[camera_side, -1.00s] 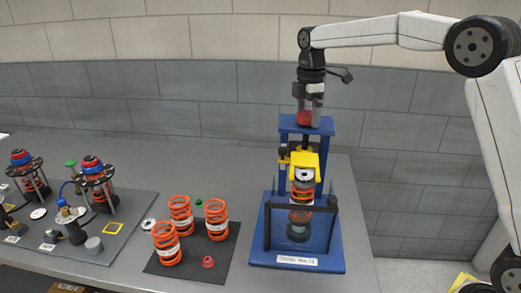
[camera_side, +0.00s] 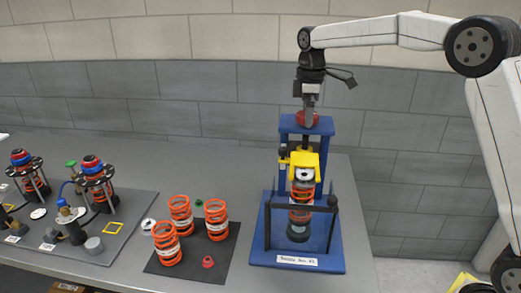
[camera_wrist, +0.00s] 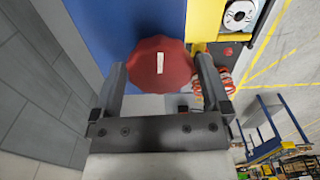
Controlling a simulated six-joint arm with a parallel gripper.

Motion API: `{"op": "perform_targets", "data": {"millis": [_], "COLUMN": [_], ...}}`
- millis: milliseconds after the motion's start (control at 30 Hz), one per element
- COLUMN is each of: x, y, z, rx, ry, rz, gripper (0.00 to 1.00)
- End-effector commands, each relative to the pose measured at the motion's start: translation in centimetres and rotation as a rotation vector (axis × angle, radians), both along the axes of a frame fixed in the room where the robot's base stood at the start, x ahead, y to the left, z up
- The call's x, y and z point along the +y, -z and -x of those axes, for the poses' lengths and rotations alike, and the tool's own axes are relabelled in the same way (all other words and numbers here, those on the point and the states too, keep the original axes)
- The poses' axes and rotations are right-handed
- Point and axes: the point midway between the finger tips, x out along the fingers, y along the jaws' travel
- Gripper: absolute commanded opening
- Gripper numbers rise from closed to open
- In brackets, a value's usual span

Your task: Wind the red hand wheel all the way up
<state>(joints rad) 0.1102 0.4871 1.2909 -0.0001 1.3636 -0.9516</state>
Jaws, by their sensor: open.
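The red hand wheel (camera_side: 315,119) sits on top of the blue press frame (camera_side: 287,121), above a yellow clamp (camera_side: 310,160). In the wrist view the wheel (camera_wrist: 150,62) has a lobed rim and a pale mark on its top. My gripper (camera_side: 308,122) points down over the wheel. In the wrist view my gripper (camera_wrist: 162,67) is open, with one finger on either side of the wheel. There is a gap at the right finger; whether the left finger touches the rim I cannot tell. Under the clamp, an orange spring unit (camera_side: 300,214) stands in the fixture.
Several loose orange springs (camera_side: 166,244) stand on a dark mat (camera_side: 222,262) left of the press. Further left, a grey tray (camera_side: 130,225) holds assembled units (camera_side: 93,172). A block wall is behind.

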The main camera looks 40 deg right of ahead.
Motion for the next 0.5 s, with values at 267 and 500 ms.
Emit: {"op": "perform_targets", "data": {"millis": [267, 500], "x": [0.00, 0.00], "y": [0.00, 0.00], "z": [0.00, 0.00], "rx": [0.000, 0.000], "ry": [0.005, 0.004], "rz": [0.000, 0.000], "gripper": [0.81, 0.18]}}
